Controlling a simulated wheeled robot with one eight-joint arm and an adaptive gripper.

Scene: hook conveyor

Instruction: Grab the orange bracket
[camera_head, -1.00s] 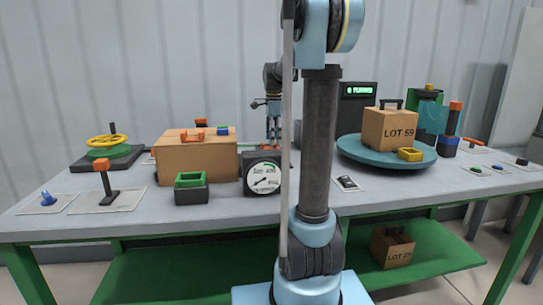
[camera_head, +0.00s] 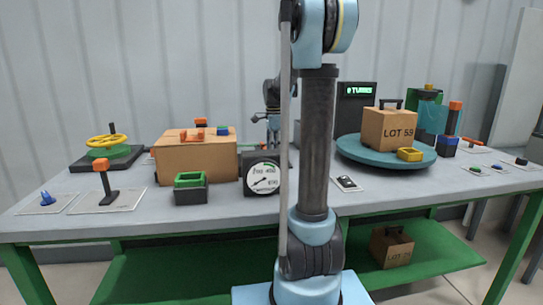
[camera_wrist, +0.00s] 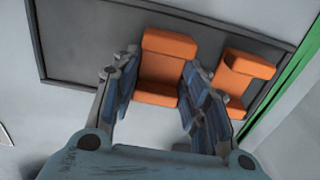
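Two orange brackets show in the wrist view, both on a grey panel with a dark frame (camera_wrist: 85,82). The left orange bracket (camera_wrist: 167,48) lies between the spread fingers of my gripper (camera_wrist: 161,75). The right orange bracket (camera_wrist: 243,73) is outside the fingers, by the right finger. My gripper is open. That panel is not visible there.
A cardboard box (camera_head: 195,160) with an orange piece (camera_head: 191,134) on top stands left of my arm. A dial gauge (camera_head: 262,178) and a black-and-green block (camera_head: 191,190) stand in front. A turntable (camera_head: 350,148) with a LOT 59 carton (camera_head: 390,128) is at right. A green edge (camera_wrist: 290,75) borders the panel area.

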